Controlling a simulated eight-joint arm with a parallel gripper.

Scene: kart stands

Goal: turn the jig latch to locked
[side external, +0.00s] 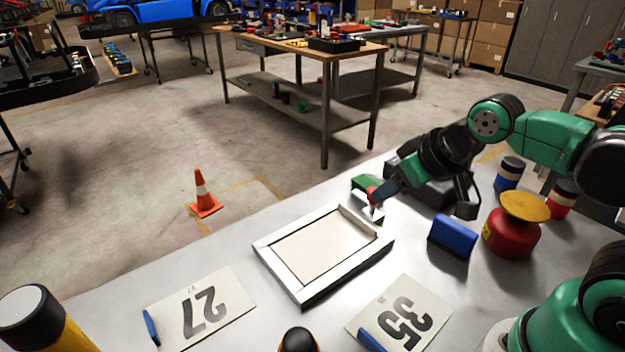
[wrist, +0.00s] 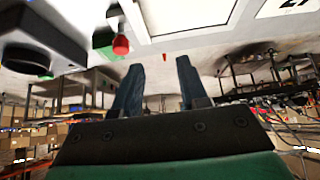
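The jig is a white rectangular frame (side external: 268,262) flat on the grey table; part of it shows in the wrist view (wrist: 140,25). At its far right corner is a small red knob (side external: 373,196), apparently the latch, beside a green piece (side external: 364,182). The red knob (wrist: 121,45) and green piece (wrist: 103,38) also show in the wrist view. My gripper (side external: 384,194) has blue fingers close to the knob. In the wrist view my gripper (wrist: 159,65) is open, nothing between the fingers, with the knob just past the left fingertip. Contact cannot be told.
A blue block (side external: 452,236) and a red canister with a yellow top (side external: 511,238) stand right of the frame. An orange cone (side external: 203,196) stands on the floor beyond the table.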

